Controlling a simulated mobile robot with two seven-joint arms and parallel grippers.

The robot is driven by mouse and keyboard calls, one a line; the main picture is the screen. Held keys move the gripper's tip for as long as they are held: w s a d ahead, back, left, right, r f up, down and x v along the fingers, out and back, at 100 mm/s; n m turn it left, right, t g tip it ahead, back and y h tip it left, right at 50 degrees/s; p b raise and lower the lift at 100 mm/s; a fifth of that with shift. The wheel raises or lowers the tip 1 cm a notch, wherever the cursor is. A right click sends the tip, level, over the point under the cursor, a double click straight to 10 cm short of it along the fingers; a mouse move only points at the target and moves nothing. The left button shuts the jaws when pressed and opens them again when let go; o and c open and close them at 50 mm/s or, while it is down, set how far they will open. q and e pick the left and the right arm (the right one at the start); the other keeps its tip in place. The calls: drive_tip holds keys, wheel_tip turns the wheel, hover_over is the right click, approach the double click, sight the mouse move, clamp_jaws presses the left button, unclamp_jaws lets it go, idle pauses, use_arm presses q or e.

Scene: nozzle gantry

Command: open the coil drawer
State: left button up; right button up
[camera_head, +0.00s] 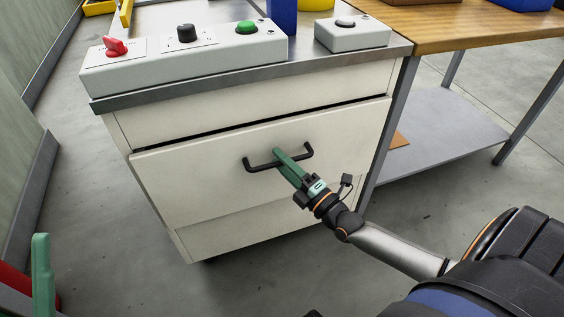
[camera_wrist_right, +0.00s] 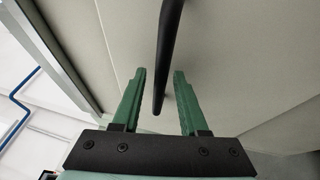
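The coil drawer (camera_head: 215,175) is taken to be the wide cream front with a black bar handle (camera_head: 262,166); no label is readable on it. A dark gap runs along its top edge, and the front seems to stand slightly proud of the cabinet. My right gripper (camera_head: 281,154) is at the middle of the handle. In the right wrist view its green fingers (camera_wrist_right: 158,73) are apart, with the handle bar (camera_wrist_right: 166,50) between them and visible space on both sides. A green finger, apparently of my left gripper (camera_head: 41,270), shows at the lower left; the rest is cut off.
A control box (camera_head: 180,65) with red, black and green knobs and a smaller button box (camera_head: 352,38) stand on the cabinet top. A wooden table (camera_head: 450,25) with a lower shelf (camera_head: 440,130) is at right. The floor before the drawer is clear.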

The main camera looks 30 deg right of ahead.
clamp_jaws()
idle(1.2)
